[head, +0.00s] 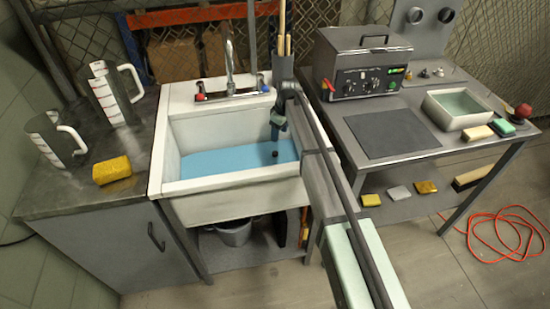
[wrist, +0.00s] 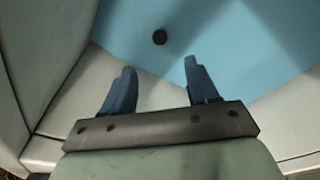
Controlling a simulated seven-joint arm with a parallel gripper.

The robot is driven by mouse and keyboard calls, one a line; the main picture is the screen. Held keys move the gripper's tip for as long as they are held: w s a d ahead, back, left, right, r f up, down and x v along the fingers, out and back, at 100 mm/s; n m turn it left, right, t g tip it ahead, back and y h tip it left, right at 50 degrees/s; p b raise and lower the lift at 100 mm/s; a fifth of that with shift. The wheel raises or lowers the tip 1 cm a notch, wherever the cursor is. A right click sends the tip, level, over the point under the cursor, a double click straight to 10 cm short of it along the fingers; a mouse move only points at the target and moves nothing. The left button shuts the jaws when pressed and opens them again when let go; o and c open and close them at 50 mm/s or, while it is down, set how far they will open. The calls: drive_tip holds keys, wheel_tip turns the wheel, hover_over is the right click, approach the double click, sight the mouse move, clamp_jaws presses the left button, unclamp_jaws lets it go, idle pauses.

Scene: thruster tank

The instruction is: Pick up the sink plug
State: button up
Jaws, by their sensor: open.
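The sink plug is a small dark round piece (head: 275,154) in the blue bottom of the white sink (head: 232,188). It also shows in the wrist view as a dark disc (wrist: 159,37) on the blue surface, beyond my fingertips and about midway between them. My gripper (head: 277,136) hangs down inside the sink above the plug. In the wrist view its two blue fingers (wrist: 160,72) stand apart with nothing between them. The gripper and the plug are apart.
The sink walls are close around my gripper. A faucet (head: 230,65) stands at the back rim. Left counter: two measuring jugs (head: 108,98) (head: 52,138) and a yellow sponge (head: 112,170). Right bench: a metal machine (head: 360,62), a dark mat (head: 392,133) and a basin (head: 460,108).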

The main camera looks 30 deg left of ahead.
sight(275, 153)
drive_tip(key=f, duration=0.4)
drive_tip(key=a+f, duration=0.1)
drive_tip(key=f, duration=0.3)
drive_tip(key=a+f, duration=0.1)
drive_tip(key=f, duration=0.3)
drive_tip(key=shift+f, duration=0.1)
clamp_jaws()
idle(0.4)
